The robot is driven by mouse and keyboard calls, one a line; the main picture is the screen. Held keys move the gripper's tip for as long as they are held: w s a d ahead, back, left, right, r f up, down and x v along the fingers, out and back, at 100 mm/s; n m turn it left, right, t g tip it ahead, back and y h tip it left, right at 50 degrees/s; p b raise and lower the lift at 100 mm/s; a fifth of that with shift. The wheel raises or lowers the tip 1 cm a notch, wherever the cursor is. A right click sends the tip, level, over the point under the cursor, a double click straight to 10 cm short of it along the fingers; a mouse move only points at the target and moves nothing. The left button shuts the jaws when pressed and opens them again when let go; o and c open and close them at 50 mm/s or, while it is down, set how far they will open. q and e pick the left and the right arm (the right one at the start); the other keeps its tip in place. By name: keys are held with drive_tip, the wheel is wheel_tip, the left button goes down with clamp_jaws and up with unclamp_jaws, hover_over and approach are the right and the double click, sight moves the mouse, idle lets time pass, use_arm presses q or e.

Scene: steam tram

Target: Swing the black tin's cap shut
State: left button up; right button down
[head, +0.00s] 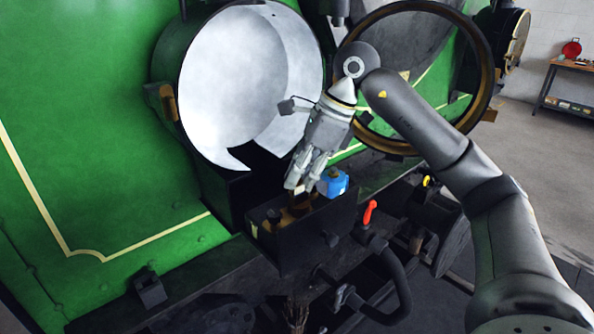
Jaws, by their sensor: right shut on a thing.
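My right gripper (304,184) reaches down from the right over an open black box (310,238) on the front of the green tram. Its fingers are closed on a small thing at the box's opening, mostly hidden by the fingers. A brownish item (299,205) shows just below the fingertips. I cannot make out clearly which item is the black tin, or how its cap stands. A blue item (333,183) stands close to the right of the fingertips. My left gripper is not in view.
A large round white opening (235,85) is behind the gripper, with a round dark door rim (484,70) swung open at right. A red-handled tap (369,213) and pipes are right of the box. A workbench (571,85) stands far right, past open floor.

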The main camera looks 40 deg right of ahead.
drive_tip(key=n+g+p, duration=0.1)
drive_tip(key=n, duration=0.1)
drive_tip(key=d+n, duration=0.1)
drive_tip(key=n, duration=0.1)
drive_tip(key=shift+s+d+n+g+p, duration=0.1)
drive_tip(key=shift+s+n+g+p, duration=0.1)
drive_tip(key=shift+n+g+p, duration=0.15)
drive_tip(key=shift+d+f+n+g+y+p, duration=0.15)
drive_tip(key=shift+d+n+g+p, duration=0.2)
drive_tip(key=shift+n, duration=0.55)
drive_tip(key=shift+d+r+n+g+y+p, duration=0.15)
drive_tip(key=shift+n+g+p, duration=0.25)
drive_tip(key=shift+n, duration=0.45)
drive_tip(key=shift+f, duration=0.1)
drive_tip(key=c, duration=1.4)
unclamp_jaws()
drive_tip(key=shift+w, duration=0.1)
drive_tip(key=shift+o, duration=0.2)
wheel_tip(320, 180, up, 10)
